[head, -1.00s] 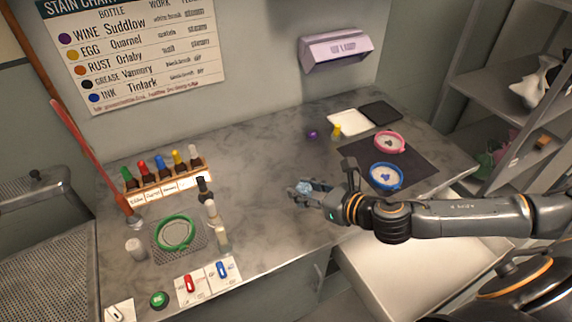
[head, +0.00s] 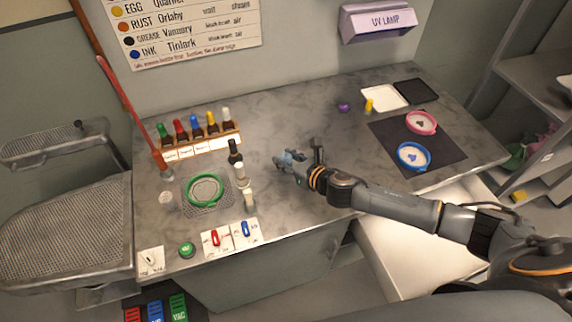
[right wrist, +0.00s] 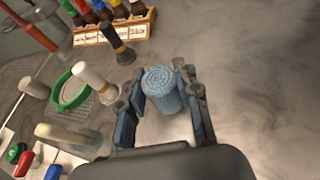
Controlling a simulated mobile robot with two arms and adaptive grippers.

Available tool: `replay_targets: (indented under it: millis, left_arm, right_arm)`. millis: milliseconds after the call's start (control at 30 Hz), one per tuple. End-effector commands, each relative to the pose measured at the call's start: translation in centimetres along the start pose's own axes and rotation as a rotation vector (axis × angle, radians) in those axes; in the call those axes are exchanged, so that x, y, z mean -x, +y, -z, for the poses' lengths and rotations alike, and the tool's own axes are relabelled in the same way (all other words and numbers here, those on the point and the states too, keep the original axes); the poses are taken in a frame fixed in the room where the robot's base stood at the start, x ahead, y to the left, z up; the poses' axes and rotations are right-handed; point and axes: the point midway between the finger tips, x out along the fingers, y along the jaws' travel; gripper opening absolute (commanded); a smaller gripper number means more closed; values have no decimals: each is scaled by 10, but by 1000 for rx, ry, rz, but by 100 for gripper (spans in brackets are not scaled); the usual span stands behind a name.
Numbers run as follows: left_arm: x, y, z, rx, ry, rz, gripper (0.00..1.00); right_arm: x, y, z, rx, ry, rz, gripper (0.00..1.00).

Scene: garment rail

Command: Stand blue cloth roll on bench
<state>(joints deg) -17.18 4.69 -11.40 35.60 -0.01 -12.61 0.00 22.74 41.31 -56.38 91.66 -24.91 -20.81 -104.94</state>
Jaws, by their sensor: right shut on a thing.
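The blue cloth roll (right wrist: 164,88) shows in the right wrist view, between the two fingers of my right gripper (right wrist: 163,103). It is a small rolled cylinder with its spiral end facing the camera. My right gripper is shut on it, and the fingers touch it on both sides. In the head view my right gripper (head: 284,160) is over the middle of the grey marbled bench (head: 290,115), and the roll is small and partly hidden there. I cannot tell whether the roll's lower end touches the bench. My left gripper is not in view.
Left of my right gripper stand a dark bottle (head: 234,152), pale bottles (head: 249,197) and a rack of dropper bottles (head: 203,146). A green hoop (head: 205,189) lies on a mesh pad. Blue (head: 413,157) and pink (head: 421,122) hoops are at right. Bench between is clear.

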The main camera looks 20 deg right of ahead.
Motion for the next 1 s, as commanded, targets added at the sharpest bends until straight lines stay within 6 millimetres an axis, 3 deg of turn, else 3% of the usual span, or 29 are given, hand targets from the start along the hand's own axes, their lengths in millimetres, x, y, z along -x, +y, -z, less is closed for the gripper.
replay_targets:
  millis: [200,633,667,767,1000]
  left_arm:
    - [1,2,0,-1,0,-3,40]
    - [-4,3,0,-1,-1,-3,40]
    - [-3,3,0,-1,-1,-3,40]
    - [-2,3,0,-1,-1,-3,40]
    - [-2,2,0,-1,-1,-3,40]
  right_arm:
    - [-12,1,28,-5,3,1,16]
    - [-15,0,34,-1,1,1,16]
    - [-14,0,33,0,1,1,36]
    - [-14,0,33,-1,1,1,55]
    - [-14,0,32,-1,1,1,55]
